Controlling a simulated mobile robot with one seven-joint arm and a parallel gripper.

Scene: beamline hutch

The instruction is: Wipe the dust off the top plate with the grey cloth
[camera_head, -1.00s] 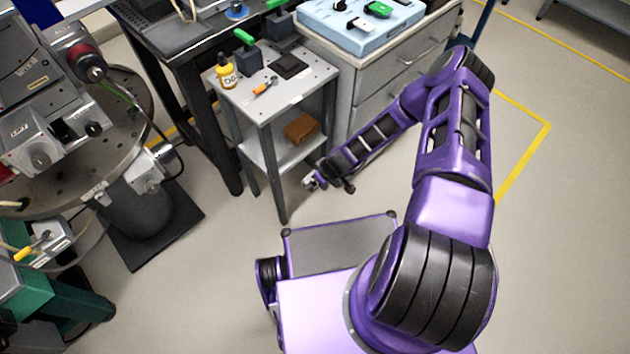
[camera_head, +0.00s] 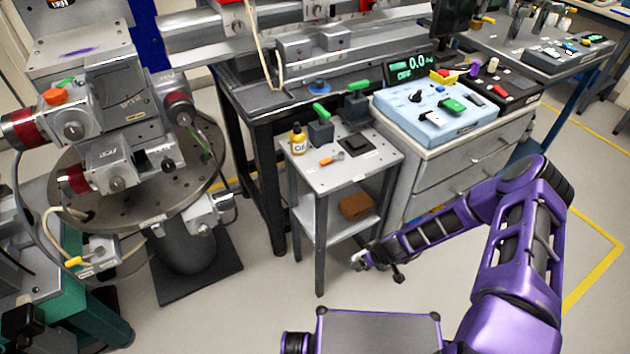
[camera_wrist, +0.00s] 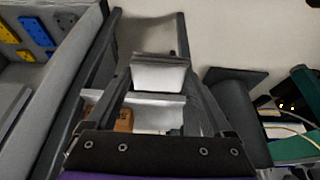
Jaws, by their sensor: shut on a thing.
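My gripper (camera_head: 362,261) is low beside the front right of the small side table. It is shut on a small pale grey piece, which I take to be the grey cloth (camera_wrist: 158,76); it shows ahead of the palm in the wrist view. In the head view it is too small to make out clearly. At the upper left of the head view, a grey plate (camera_head: 105,66) bears a purple smear (camera_head: 80,51), which looks like the dust on the top plate. My gripper is far from that plate.
The side table (camera_head: 318,176) holds a yellow bottle (camera_head: 298,139), and a brown block (camera_head: 356,205) lies on its lower shelf. A round instrument table (camera_head: 135,220) stands left. A drawer cabinet (camera_head: 465,165) with a blue control box (camera_head: 440,112) stands right. Floor before the side table is clear.

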